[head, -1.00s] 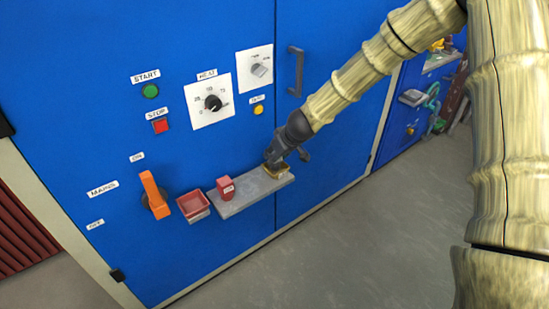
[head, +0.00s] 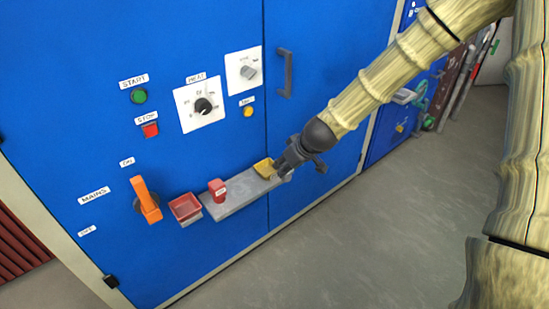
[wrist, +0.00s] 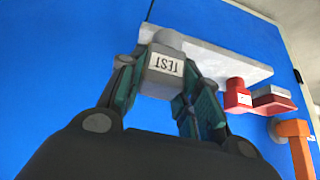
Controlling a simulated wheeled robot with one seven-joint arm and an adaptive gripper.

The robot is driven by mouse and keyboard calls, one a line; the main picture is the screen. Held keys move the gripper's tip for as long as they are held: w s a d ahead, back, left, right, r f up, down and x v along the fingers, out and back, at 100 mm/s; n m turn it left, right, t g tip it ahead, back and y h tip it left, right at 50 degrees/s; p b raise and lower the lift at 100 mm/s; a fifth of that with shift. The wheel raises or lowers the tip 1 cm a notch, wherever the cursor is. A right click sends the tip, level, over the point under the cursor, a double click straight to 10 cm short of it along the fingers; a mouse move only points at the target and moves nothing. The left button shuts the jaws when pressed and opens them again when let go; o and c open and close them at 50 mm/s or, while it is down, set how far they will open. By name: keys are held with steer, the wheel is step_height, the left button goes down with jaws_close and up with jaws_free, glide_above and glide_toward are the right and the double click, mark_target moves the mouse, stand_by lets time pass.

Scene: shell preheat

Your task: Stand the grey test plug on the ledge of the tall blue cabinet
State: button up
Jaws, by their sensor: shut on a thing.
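The grey test plug (wrist: 162,72), with an upside-down TEST label, is between my fingers in the wrist view. My gripper (wrist: 160,85) is shut on it. In the head view my gripper (head: 283,166) is at the right end of the grey ledge (head: 237,193), and the plug cannot be made out. The ledge is on the front of the tall blue cabinet (head: 215,50). In the wrist view the plug covers part of the ledge (wrist: 215,62); I cannot tell whether they touch.
A small yellow square thing (head: 264,167) is at the ledge's right end, beside my gripper. A red plug (head: 217,188) stands near the left end. Farther left are a red tray (head: 185,207) and an orange mains handle (head: 146,199). The ledge's middle is clear.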

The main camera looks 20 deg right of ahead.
steer(key=s+d, duration=0.1)
steer(key=s, duration=0.4)
steer(key=s+a+n+g+y+p, duration=0.15)
steer(key=s+a+n+p, duration=0.25)
steer(key=a+p, duration=0.9)
steer(key=shift+y, duration=0.45)
steer(key=w, duration=1)
steer(key=w+f, duration=0.1)
steer(key=w, duration=0.4)
steer(key=shift+f+b, duration=0.1)
steer(key=shift+b, duration=0.3)
steer(key=shift+w+f+p, duration=0.1)
steer(key=shift+f+p, duration=0.2)
steer(key=shift+f, duration=1.5)
steer(key=shift+f, duration=0.1)
steer(key=o, duration=1.1)
